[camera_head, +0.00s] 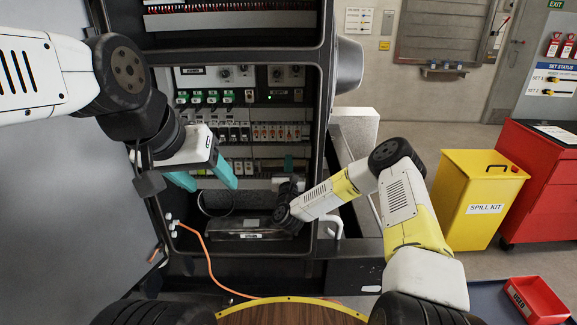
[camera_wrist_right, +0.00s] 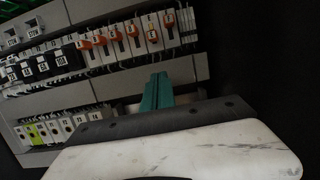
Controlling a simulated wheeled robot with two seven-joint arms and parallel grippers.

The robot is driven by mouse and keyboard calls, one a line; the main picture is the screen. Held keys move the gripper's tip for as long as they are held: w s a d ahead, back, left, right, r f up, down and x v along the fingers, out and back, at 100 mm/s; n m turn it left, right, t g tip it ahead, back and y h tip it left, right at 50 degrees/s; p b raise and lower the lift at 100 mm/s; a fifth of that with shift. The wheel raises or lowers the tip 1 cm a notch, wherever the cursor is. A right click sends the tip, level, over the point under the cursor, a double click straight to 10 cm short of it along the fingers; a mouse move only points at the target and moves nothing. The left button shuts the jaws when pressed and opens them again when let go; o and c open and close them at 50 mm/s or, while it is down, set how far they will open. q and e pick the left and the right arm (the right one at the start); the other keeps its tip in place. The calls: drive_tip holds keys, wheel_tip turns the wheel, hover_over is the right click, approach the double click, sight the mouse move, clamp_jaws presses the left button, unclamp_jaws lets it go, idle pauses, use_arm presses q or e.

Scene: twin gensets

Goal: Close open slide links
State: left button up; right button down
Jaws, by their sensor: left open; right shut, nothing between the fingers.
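The open cabinet (camera_head: 325,60) holds several rows of rail-mounted parts. A row of light blocks with orange pieces (camera_head: 277,132) sits at the right of the middle rail. These orange pieces also show in the right wrist view (camera_wrist_right: 132,32), at differing heights. I cannot tell which parts are slide links or which are open. My left gripper (camera_head: 208,183) is open, its teal fingers apart in front of the cabinet's lower left. My right gripper (camera_head: 288,162) is inside the cabinet at the lower right, shut and empty. Its teal fingers (camera_wrist_right: 157,90) point at the strip below the orange row.
Black blocks (camera_wrist_right: 45,66) stand left of the orange row. A lower terminal row (camera_wrist_right: 60,130) includes yellow-green blocks. An orange cable (camera_head: 208,262) hangs from the cabinet's left side. A yellow spill kit bin (camera_head: 470,185) and red cabinet (camera_head: 545,175) stand right.

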sight(288, 138)
drive_tip(key=shift+x, duration=1.05)
wheel_tip(288, 138, up, 3)
drive_tip(key=shift+f, duration=0.15)
drive_tip(key=shift+r, duration=0.65)
drive_tip(key=shift+r, duration=1.35)
